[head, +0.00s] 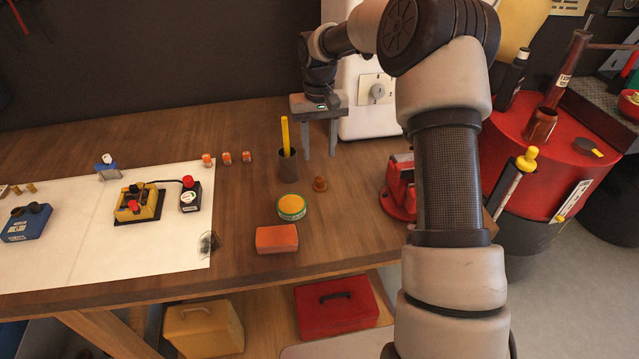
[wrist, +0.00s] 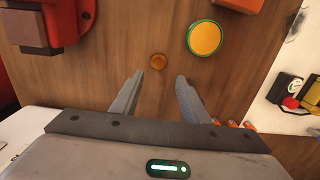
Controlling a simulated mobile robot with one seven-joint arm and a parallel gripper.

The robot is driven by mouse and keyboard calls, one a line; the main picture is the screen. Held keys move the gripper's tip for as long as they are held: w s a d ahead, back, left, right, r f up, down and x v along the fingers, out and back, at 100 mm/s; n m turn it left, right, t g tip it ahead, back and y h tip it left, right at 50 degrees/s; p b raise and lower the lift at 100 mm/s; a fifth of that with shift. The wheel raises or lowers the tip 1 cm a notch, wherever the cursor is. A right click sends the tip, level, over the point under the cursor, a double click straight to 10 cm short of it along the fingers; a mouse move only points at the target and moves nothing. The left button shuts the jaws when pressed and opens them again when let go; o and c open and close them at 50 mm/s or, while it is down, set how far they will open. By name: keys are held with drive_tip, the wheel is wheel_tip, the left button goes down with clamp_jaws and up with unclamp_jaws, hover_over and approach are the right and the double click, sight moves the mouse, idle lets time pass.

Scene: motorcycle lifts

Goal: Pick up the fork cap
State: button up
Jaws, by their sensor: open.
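A small amber-brown round cap (head: 320,184), which looks like the fork cap, stands on the wooden workbench (head: 235,200), between a dark pencil cup and the red vise. In the wrist view the cap (wrist: 158,61) lies just past the fingertips, roughly in line with the gap between them. My gripper (head: 320,156) points down over the bench, behind the cap as the head view shows it. In the wrist view my gripper (wrist: 160,76) has its two fingers apart with nothing between them.
The dark cup (head: 288,168) with a yellow pencil stands left of the cap. A yellow-green tin (head: 291,206) and an orange block (head: 276,239) lie nearer the front edge. The red vise (head: 400,190) is to the right. A white machine (head: 368,100) stands behind my gripper.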

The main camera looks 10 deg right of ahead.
sight(320, 179)
drive_tip(key=f+p, duration=0.1)
drive_tip(key=f, duration=0.8)
drive_tip(key=shift+d+f, duration=0.2)
clamp_jaws()
